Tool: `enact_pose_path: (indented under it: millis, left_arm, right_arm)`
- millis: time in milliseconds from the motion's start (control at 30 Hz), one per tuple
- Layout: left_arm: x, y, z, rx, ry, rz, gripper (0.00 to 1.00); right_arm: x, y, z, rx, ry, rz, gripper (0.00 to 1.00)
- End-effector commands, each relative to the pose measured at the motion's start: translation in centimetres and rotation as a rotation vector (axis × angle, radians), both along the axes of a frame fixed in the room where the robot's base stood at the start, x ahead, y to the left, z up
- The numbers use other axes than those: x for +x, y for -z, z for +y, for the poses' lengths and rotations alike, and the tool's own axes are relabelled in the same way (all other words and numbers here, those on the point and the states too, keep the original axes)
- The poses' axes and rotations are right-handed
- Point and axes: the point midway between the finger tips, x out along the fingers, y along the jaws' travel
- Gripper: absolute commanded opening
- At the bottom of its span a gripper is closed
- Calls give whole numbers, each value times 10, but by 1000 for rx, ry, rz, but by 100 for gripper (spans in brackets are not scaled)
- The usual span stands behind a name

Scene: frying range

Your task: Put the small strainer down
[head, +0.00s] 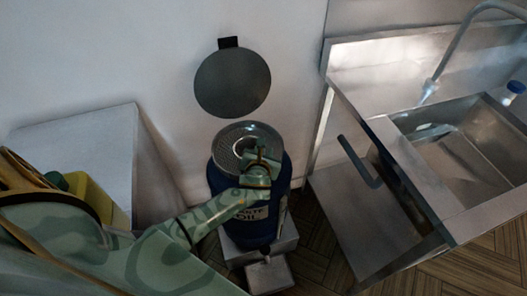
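My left gripper (260,163) is over the top of a blue waste-oil drum (222,192), reached from the left by my green arm. A round grey metal mesh or perforated top (233,133) sits in the drum's mouth. A smaller pale rounded shape (240,147) shows just left of the gripper, inside that top; it may be the small strainer, but I cannot tell for sure. My gripper and wrist hide part of the drum's mouth, and whether the fingers are closed on anything does not show. My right gripper is not in view.
A round dark lid (232,84) stands raised against the wall behind the drum. The drum rests on a grey pedal base (269,275). A steel sink (470,150) with a tap and a blue-capped container (513,90) is at right. A grey cabinet (80,150) and yellow container (97,200) are left.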

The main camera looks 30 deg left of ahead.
Motion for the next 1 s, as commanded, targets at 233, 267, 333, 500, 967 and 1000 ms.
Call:
enact_pose_path:
  millis: [233, 267, 333, 500, 967, 1000]
  left_arm:
    - [-39, -25, -19, -3, 2, -2, 28]
    - [-45, -28, -21, -1, 2, -1, 28]
    - [-59, -34, -28, -2, 2, 0, 28]
    - [-84, -46, -40, -2, 0, -1, 28]
    - [-96, -50, -48, -58, -11, -17, 28]
    - [-96, -50, -52, -130, -24, -38, 28]
  right_arm:
    - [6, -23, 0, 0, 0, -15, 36]
    - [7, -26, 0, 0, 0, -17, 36]
    - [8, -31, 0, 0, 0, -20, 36]
    - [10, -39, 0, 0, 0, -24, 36]
    - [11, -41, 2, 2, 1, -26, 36]
    - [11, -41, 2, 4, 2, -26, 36]
